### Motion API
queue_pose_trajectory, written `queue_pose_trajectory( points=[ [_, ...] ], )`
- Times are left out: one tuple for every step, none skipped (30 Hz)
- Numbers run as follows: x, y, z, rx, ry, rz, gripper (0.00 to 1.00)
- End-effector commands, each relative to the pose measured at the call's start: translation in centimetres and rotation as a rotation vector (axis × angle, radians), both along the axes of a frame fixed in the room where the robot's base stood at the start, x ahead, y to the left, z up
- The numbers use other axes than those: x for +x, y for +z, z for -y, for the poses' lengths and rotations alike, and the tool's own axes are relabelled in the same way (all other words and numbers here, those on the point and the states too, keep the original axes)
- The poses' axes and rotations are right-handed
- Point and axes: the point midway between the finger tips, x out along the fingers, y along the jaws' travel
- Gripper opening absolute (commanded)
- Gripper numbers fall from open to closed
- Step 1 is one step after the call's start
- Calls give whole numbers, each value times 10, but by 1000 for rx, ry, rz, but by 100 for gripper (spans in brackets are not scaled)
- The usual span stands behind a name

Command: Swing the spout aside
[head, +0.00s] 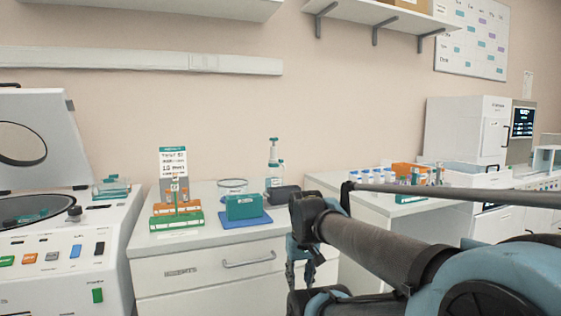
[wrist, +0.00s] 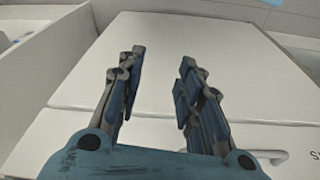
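A bottle (head: 274,174) with a tall teal pump-like top stands at the back right of the white counter in the head view. Its top is too small to tell for certain whether it has a spout, and I make out no other spout. My gripper (wrist: 160,72) is open and empty in the wrist view, its two dark blue fingers apart over a bare white cabinet top. In the head view my gripper hangs in front of the gap right of the counter, apart from the bottle, and partly hidden by my arm.
A teal box (head: 243,207) on a blue mat, a green-and-orange rack (head: 177,217) and a clear bowl (head: 233,186) share the counter. A centrifuge (head: 62,254) with its lid up stands left. Another bench with racks (head: 408,180) lies right, behind my arm.

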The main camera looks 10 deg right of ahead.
Motion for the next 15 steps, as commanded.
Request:
queue_pose_trajectory(
  points=[
    [12,20,-1,-1,4,-4,33],
    [19,31,-1,-2,7,-7,33],
    [28,48,-1,-2,11,-11,33],
    [36,60,-1,-3,14,-15,33],
    [43,72,-1,-4,18,-18,33],
    [53,88,-1,-4,22,-23,33],
    [60,99,-1,-4,24,-26,33],
    [67,111,0,-5,26,-29,33],
    [77,125,0,-6,30,-33,33],
    [84,136,0,-6,32,-36,33],
    [92,147,0,-7,35,-39,33],
    [101,161,1,-8,40,-43,33],
    [108,171,1,-8,43,-47,33],
    [116,182,1,-8,46,-50,33],
    [125,196,1,-9,49,-55,33]
  ],
)
